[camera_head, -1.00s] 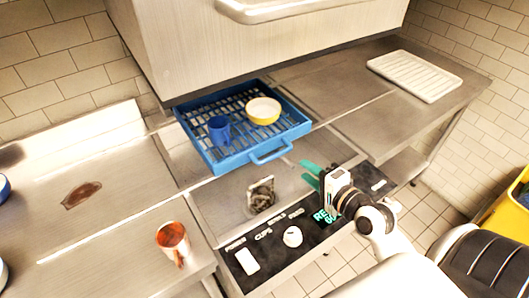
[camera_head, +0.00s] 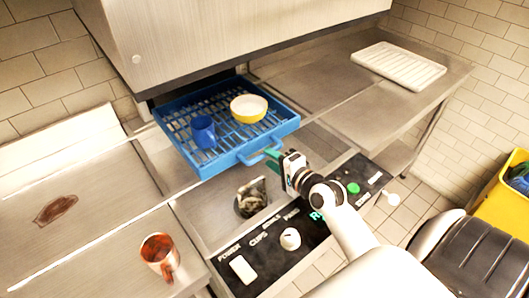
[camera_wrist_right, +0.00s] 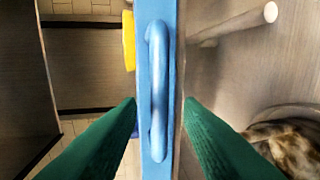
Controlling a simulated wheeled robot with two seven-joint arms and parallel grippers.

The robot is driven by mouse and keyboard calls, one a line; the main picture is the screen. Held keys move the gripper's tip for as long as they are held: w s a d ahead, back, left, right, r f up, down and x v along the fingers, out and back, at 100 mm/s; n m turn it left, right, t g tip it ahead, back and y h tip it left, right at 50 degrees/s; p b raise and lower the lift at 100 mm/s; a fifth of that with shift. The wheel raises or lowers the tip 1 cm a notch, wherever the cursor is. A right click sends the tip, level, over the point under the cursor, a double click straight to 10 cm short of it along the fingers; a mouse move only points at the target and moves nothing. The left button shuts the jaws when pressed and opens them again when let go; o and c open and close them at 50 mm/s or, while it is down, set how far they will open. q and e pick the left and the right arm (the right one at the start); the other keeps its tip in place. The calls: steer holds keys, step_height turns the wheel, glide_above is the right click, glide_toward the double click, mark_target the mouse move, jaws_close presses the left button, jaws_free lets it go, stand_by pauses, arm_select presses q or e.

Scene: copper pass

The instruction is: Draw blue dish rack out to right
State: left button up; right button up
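The blue dish rack (camera_head: 222,161) sits under the front of the hood, its front wall and loop handle (camera_head: 259,154) facing me. A blue cup (camera_head: 203,132) and a yellow bowl with a white inside (camera_head: 249,108) stand in it. My right gripper (camera_head: 274,152) is at the handle's right end. In the right wrist view, its green fingers (camera_wrist_right: 162,104) are apart, one on each side of the blue handle (camera_wrist_right: 157,85). No firm grip shows. My left gripper is out of view.
A control panel (camera_head: 262,261) with a white knob lies in front. A drain opening with debris (camera_head: 250,197) is left of my right gripper. A copper mug (camera_head: 158,257) stands on the left counter. A white ribbed tray (camera_head: 398,66) lies at the back right; the counter before it is clear.

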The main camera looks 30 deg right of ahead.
mark_target(266, 155)
steer(key=shift+x, duration=1.85)
jaws_close()
